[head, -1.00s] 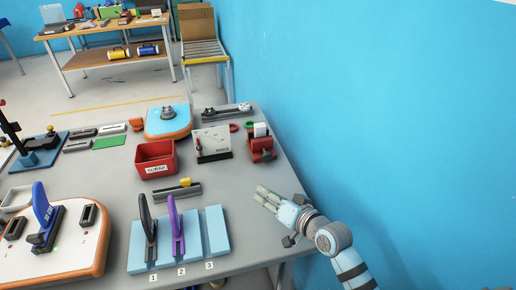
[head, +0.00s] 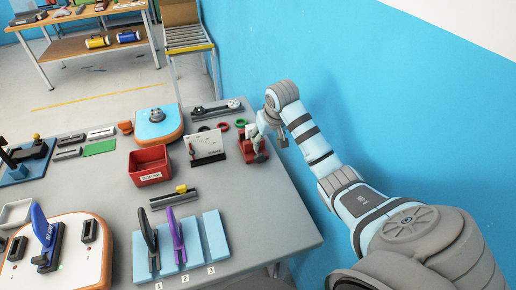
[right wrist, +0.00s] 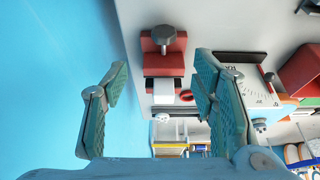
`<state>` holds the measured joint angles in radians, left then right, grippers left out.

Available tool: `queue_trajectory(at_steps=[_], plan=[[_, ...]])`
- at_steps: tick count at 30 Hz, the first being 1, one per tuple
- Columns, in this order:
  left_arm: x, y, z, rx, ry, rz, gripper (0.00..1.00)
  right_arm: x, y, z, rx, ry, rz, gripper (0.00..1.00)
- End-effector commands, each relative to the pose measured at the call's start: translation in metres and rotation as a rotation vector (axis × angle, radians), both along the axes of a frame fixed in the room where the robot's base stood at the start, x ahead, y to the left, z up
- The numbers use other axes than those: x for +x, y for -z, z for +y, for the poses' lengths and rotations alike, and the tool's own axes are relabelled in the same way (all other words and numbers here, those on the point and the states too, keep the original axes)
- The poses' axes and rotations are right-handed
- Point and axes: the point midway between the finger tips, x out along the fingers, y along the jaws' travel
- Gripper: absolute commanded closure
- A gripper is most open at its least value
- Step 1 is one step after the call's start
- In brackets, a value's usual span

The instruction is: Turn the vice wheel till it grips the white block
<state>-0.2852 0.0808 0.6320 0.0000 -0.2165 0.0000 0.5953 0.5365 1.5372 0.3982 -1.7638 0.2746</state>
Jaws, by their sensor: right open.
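The red vice (head: 247,155) stands near the right edge of the grey table, partly covered by my right gripper (head: 262,132) in the head view. In the right wrist view the vice (right wrist: 163,67) shows its dark grey wheel (right wrist: 163,35) on a screw. The white block (right wrist: 163,93) sits at the vice's jaws; whether it is gripped I cannot tell. My right gripper (right wrist: 161,82) is open and empty, one finger on each side of the vice in that view. It appears above the vice, with no clear contact. My left gripper is not in view.
A white gauge board (head: 206,146) stands just left of the vice. A red scrap bin (head: 150,167) is further left. Red and green rings (head: 240,123) lie behind the vice. The blue wall (head: 300,50) is close on the right. The table's front right corner is clear.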

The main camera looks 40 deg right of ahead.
Motion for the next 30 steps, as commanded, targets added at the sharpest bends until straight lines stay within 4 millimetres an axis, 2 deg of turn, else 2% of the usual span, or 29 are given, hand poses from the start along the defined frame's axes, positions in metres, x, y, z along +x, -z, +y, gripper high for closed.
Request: queue_trajectory(at_steps=[1, 9, 14, 18, 25, 26, 30], plan=[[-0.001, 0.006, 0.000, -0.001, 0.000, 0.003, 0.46, 0.003, 0.014, 0.001, 0.004, -0.002, 0.003, 0.47], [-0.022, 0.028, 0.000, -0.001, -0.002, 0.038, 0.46, 0.031, 0.090, -0.006, 0.005, -0.006, 0.001, 0.47], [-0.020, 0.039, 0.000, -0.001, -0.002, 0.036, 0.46, 0.043, 0.121, -0.010, 0.004, -0.006, 0.000, 0.47], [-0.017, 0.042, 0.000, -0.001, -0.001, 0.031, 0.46, 0.048, 0.130, -0.012, 0.002, -0.009, -0.003, 0.47], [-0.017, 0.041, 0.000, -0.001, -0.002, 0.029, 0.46, 0.048, 0.130, -0.012, 0.002, -0.009, -0.003, 0.47], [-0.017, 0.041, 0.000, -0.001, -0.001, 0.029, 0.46, 0.048, 0.130, -0.012, 0.002, -0.009, -0.003, 0.49], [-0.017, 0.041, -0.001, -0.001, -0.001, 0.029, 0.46, 0.048, 0.130, -0.012, 0.002, -0.008, -0.003, 0.71]])
